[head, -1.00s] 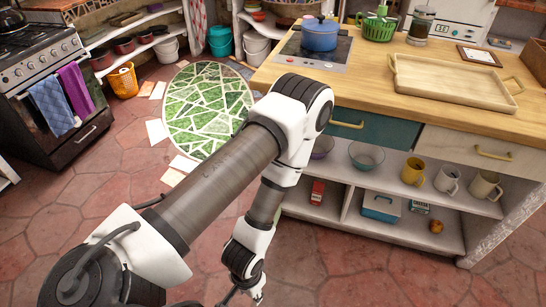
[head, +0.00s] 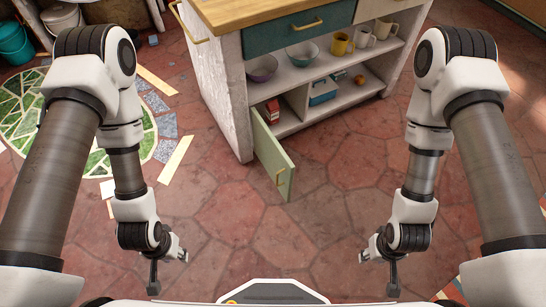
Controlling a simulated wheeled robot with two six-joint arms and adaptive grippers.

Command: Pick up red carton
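The red carton (head: 272,110) is small and stands on the lower shelf of the counter, in the left compartment, just behind the open green door (head: 273,165). The door hides part of the area around it. My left gripper (head: 169,272) is at the lower left, over the floor, with its fingers spread and nothing between them. My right gripper (head: 377,274) is at the lower right, also spread and empty. Both are well apart from the carton and nearer to me.
The upper shelf holds a purple bowl (head: 262,68), a glass bowl (head: 303,54) and mugs (head: 341,44). A blue box (head: 322,91) sits in the right lower compartment. A divider (head: 297,101) separates the compartments. Tiled floor (head: 330,190) before the counter is clear.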

